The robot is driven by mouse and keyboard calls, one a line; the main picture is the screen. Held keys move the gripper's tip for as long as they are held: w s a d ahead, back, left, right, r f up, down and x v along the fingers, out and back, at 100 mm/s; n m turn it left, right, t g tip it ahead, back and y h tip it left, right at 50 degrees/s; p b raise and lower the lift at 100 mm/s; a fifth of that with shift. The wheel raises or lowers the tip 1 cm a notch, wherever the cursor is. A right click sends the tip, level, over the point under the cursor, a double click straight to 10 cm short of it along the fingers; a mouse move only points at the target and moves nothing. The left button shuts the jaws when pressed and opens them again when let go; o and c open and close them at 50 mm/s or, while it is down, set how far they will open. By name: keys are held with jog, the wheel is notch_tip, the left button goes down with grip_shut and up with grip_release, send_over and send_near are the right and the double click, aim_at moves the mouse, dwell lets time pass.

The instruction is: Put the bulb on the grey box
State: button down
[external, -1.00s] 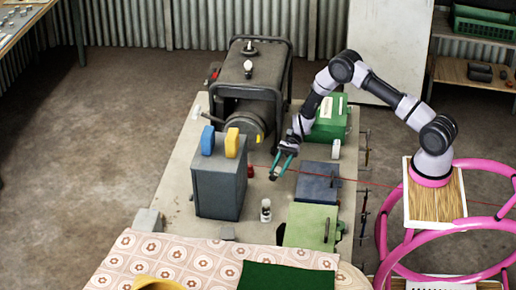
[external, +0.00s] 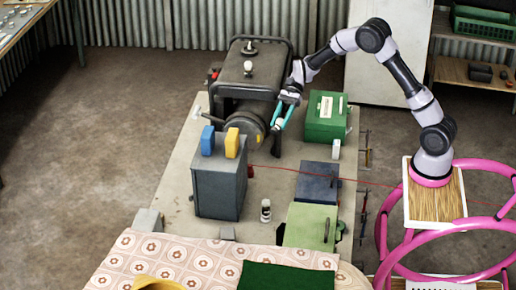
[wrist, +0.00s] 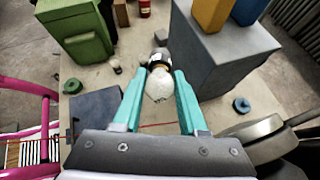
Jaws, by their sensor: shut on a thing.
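My gripper (external: 280,117) is shut on a pale bulb (wrist: 158,85) with a dark collar, which sits between its teal fingertips in the wrist view. In the external view the bulb is small and partly hidden by the fingers. The gripper hangs above the bench in front of the generator, apart from the grey box. The tall grey box (external: 218,188) stands to the lower left of the gripper in the external view. It also shows at the upper right of the wrist view (wrist: 215,60). A blue block (external: 208,140) and a yellow block (external: 232,142) stand on its top.
The dark generator (external: 250,85) stands behind, with a pale knob on top. A dark green box (external: 325,118), a blue-grey box (external: 317,183) and a light green box (external: 309,226) line the right side. A small bulb-like item (external: 265,211) stands right of the grey box.

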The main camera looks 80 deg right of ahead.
jog(key=shift+h, duration=0.5)
notch_tip(320, 180, up, 9)
jog(key=shift+f, duration=0.15)
jog(key=w+a+f+n+g+h, duration=0.3)
jog(key=w+a+n+g, duration=0.1)
jog(key=a+n+g, duration=0.3)
jog(key=n+t+h, duration=0.4)
jog(key=n+t, duration=0.2)
jog(key=n, duration=1.9)
send_over(228, 233)
notch_tip(228, 233, down, 20)
jog(key=f, duration=0.1)
jog(key=shift+a+f, duration=0.1)
jog(key=shift+f, duration=2.05)
jog(key=shift+c, duration=2.2)
grip_release()
jog(key=shift+f, duration=0.1)
